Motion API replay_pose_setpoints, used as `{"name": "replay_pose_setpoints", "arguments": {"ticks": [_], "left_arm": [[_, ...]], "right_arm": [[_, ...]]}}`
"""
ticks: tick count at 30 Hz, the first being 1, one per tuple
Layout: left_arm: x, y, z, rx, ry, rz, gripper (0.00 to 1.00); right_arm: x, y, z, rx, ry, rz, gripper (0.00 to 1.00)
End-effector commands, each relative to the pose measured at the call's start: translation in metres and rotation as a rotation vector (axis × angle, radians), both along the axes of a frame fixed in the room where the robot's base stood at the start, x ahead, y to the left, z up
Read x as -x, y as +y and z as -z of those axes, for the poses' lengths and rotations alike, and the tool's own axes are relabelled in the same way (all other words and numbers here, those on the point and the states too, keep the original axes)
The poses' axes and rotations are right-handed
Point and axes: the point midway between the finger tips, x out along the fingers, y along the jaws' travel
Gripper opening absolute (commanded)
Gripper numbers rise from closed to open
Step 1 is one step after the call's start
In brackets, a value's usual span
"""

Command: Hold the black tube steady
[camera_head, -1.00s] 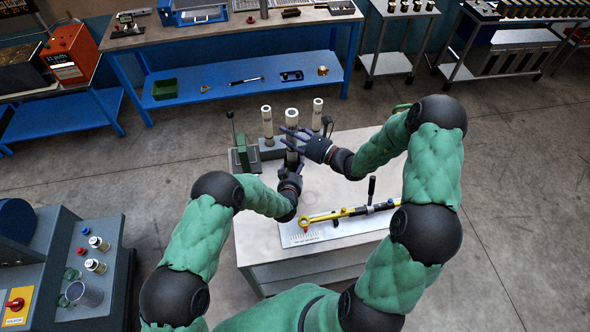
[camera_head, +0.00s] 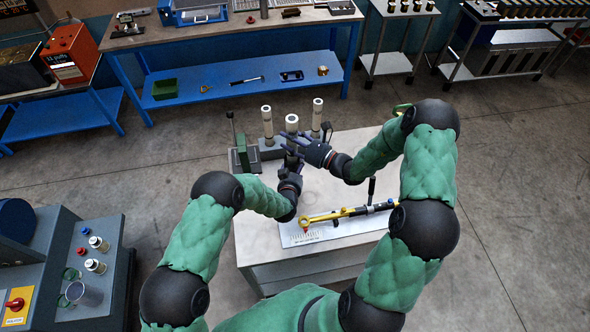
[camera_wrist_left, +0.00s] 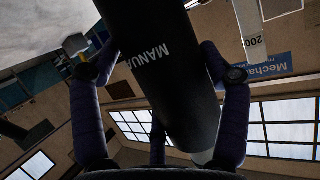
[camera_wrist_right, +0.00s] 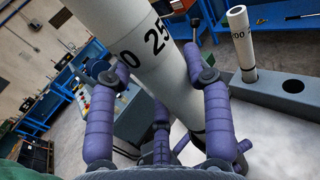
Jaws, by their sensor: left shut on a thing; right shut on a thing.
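The black tube (camera_wrist_left: 165,65), with white lettering starting "MANUA", runs between the fingers of my left gripper (camera_wrist_left: 165,80) in the left wrist view. The fingers are shut around it. My right gripper (camera_wrist_right: 160,85) is shut on a white tube (camera_wrist_right: 135,35) with black numbers, seen in the right wrist view. In the head view, this white tube's top (camera_head: 291,121) shows above my right gripper (camera_head: 292,138). My left gripper (camera_head: 289,162) is just below, over the table. The black tube is mostly hidden by the hands there.
Two other white tubes (camera_head: 267,122) (camera_head: 318,112) stand upright in a grey block (camera_head: 271,151) behind the hands. A green device with a lever (camera_head: 242,155) stands left of it. A yellow and black tool (camera_head: 345,214) lies on a plate at the table's front right.

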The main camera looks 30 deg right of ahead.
Motion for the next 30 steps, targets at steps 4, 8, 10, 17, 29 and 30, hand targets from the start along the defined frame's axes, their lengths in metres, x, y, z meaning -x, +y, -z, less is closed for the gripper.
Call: {"name": "replay_pose_setpoints", "arguments": {"ticks": [4, 8, 10, 17, 29, 30], "left_arm": [[0.001, 0.0, 0.002, -0.002, 0.003, 0.001, 0.17], [0.001, 0.0, 0.002, -0.002, 0.003, 0.001, 0.17], [0.001, 0.0, 0.002, -0.002, 0.003, 0.001, 0.17], [0.001, 0.0, 0.002, -0.002, 0.003, 0.001, 0.17], [0.001, 0.0, 0.002, -0.002, 0.003, 0.001, 0.17], [0.001, 0.0, 0.002, -0.002, 0.003, 0.001, 0.17]], "right_arm": [[0.0, 0.0, 0.0, 0.0, -0.001, 0.0, 0.75], [0.0, 0.0, 0.0, -0.001, -0.001, 0.0, 0.77], [0.0, 0.0, 0.0, 0.0, 0.0, 0.0, 0.77], [0.003, -0.003, 0.0, 0.001, 0.001, 0.002, 0.77], [0.062, -0.038, 0.001, 0.001, 0.001, 0.005, 0.77], [0.069, -0.042, 0.001, 0.001, 0.002, 0.006, 0.77]]}}
